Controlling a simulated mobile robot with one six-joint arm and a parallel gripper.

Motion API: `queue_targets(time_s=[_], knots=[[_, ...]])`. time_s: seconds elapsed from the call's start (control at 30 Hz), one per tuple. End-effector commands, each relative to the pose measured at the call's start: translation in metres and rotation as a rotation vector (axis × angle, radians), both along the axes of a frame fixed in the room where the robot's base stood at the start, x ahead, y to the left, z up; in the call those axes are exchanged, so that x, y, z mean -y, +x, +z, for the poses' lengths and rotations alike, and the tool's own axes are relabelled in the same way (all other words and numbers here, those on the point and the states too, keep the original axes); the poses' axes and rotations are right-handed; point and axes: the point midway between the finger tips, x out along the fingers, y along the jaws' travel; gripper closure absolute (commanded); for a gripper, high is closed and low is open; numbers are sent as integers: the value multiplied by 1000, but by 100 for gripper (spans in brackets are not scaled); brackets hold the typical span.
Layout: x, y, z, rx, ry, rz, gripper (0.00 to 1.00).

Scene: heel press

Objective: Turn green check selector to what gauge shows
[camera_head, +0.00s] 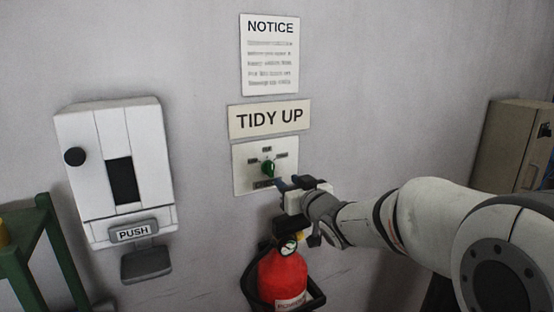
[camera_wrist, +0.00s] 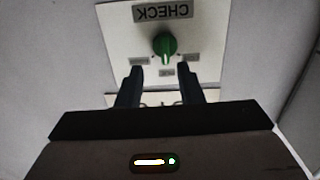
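The green selector knob (camera_head: 268,168) sits on a white wall plate (camera_head: 243,159) under the TIDY UP sign. It also shows in the wrist view (camera_wrist: 165,46), where the plate reads CHECK upside down. Small position labels surround the knob, too small to read. The knob's white mark points to the middle label in the wrist view. My gripper (camera_head: 281,184) is just below and in front of the knob. In the wrist view my gripper (camera_wrist: 159,74) is open, its two dark fingers apart and empty, short of the knob. The gauge (camera_head: 289,246) is on the red extinguisher (camera_head: 283,277); its reading is too small to tell.
A white dispenser marked PUSH (camera_head: 117,170) hangs on the wall at left. A green stand (camera_head: 45,245) is at the far left. A tan cabinet (camera_head: 507,145) is on the right. The NOTICE sign (camera_head: 270,55) hangs above. The extinguisher stands directly below my gripper.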

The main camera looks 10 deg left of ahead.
Motion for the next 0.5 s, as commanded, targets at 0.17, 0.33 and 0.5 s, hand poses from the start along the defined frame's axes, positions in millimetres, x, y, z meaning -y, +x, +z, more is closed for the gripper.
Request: queue_targets(time_s=[0.17, 0.33, 0.5], knots=[[-13, 7, 6, 18, 17, 28, 66], [-27, 26, 7, 15, 16, 26, 66], [-41, 46, 7, 16, 16, 25, 66]])
